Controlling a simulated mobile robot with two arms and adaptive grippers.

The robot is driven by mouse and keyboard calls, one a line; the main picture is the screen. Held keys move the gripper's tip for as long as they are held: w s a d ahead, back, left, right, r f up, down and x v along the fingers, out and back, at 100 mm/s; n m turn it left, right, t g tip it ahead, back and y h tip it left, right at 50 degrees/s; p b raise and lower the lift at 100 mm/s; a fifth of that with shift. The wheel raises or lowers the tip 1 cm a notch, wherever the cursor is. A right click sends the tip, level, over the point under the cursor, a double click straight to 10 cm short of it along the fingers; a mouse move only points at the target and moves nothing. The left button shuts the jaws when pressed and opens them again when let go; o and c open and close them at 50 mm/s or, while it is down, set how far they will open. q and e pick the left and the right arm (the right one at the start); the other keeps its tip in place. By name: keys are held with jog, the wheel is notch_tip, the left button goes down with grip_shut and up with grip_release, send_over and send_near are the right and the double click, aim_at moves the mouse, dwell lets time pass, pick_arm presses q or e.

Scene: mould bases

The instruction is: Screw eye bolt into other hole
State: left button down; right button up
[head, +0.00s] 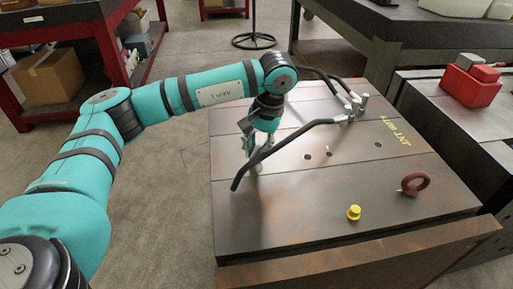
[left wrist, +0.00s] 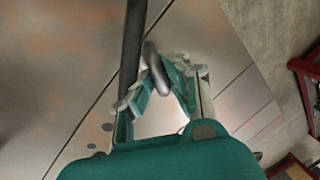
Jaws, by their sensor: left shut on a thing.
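My left gripper (head: 254,148) is low over the left part of the mould base (head: 290,215). Its fingers (left wrist: 168,88) are closed around a grey, rounded metal piece (left wrist: 155,70), which looks like the ring of a steel eye bolt. Its lower end is hidden, so I cannot tell whether it touches the plate. A reddish-brown eye bolt (head: 415,184) stands at the right front of the top. Small dark holes (head: 307,156) show near the middle of the plate. My right gripper is not in view.
A black hose (head: 290,140) crosses the plate right beside my left gripper and also shows in the left wrist view (left wrist: 131,60). Metal fittings (head: 350,105) stand at the back. A yellow cap (head: 354,212) sits near the front. A red box (head: 470,82) is at the right.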

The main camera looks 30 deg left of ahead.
pick_arm(q)
jog(key=shift+s+f, duration=0.15)
jog(key=shift+f, duration=0.1)
jog(key=shift+m+b, duration=0.35)
jog(key=shift+m, duration=0.75)
jog(key=shift+m+t, duration=0.3)
jog(key=shift+m, duration=0.6)
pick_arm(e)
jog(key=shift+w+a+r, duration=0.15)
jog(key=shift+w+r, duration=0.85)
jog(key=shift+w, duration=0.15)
pick_arm(q)
jog(key=shift+d, duration=0.1)
jog(key=c, duration=1.3)
grip_release()
jog(key=shift+r, duration=0.1)
jog(key=shift+o, duration=0.2)
jog(key=shift+r, duration=0.1)
